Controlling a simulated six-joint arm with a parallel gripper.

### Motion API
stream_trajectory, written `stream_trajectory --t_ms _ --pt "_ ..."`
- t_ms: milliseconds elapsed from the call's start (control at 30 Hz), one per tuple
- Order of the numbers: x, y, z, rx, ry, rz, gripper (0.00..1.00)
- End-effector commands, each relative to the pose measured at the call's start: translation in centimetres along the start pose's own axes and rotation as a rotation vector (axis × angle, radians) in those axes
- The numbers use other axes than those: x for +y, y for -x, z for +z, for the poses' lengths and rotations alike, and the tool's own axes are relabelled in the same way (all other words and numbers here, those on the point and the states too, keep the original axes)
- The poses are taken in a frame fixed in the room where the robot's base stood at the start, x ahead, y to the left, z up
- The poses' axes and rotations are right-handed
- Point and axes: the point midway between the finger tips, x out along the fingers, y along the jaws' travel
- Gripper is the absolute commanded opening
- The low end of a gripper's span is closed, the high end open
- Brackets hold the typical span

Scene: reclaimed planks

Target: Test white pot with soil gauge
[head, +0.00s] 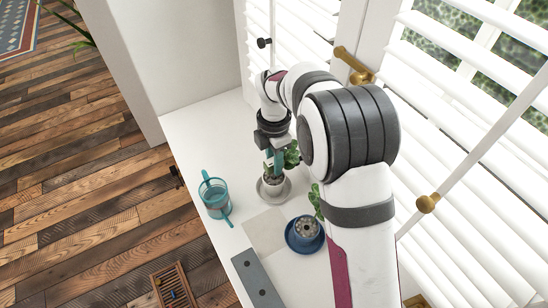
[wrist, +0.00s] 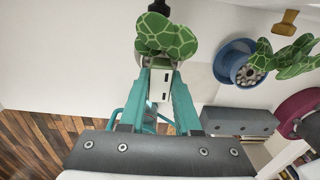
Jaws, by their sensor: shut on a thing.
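My gripper (head: 274,164) reaches down over the white pot (head: 272,187), which stands on a pale saucer on the white sill. Its teal fingers show in the wrist view (wrist: 163,90), shut on the white soil gauge (wrist: 160,84). The gauge has small dark slots on its face. The pot's plant has patterned green leaves (wrist: 168,36) right beside the gauge; they also show in the head view (head: 292,155). The gauge's lower end is hidden, so I cannot tell whether it is in the soil. The pot is mostly hidden in the wrist view.
A blue pot (head: 306,228) on a blue saucer stands nearer, its plant partly behind my arm. A teal-handled glass vessel (head: 214,196) stands left of the white pot. A pale square (head: 264,231) and a grey slab (head: 257,280) lie nearer. Window blinds (head: 450,110) are right.

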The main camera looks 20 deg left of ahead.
Motion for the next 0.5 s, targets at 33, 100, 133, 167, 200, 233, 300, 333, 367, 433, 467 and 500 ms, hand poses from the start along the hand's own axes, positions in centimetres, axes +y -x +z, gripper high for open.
stream_trajectory --t_ms 33,100,133,167,200,233,300,333,367,433,467,500 --pt "-0.01 -0.14 0.0 0.0 0.0 0.0 0.0" --pt "-0.01 -0.32 0.0 0.0 0.0 0.0 0.0" --pt "-0.01 -0.4 0.01 0.0 0.001 0.0 0.0" --pt "-0.01 -0.47 0.01 0.0 0.001 0.0 0.0" --pt "0.0 -0.49 0.01 0.0 0.001 0.0 0.35" --pt "0.0 -0.48 0.01 0.0 0.001 0.0 0.4" --pt "0.0 -0.47 0.01 0.0 0.001 0.0 0.53" --pt "0.0 -0.47 0.01 0.0 0.001 0.0 0.58" --pt "0.0 -0.47 0.01 0.0 0.001 0.0 0.64" --pt "0.0 -0.47 0.01 0.0 0.001 0.0 0.66" --pt "0.0 -0.46 0.01 0.0 0.001 0.0 0.66" --pt "0.0 -0.46 0.01 0.0 0.001 0.0 0.66"
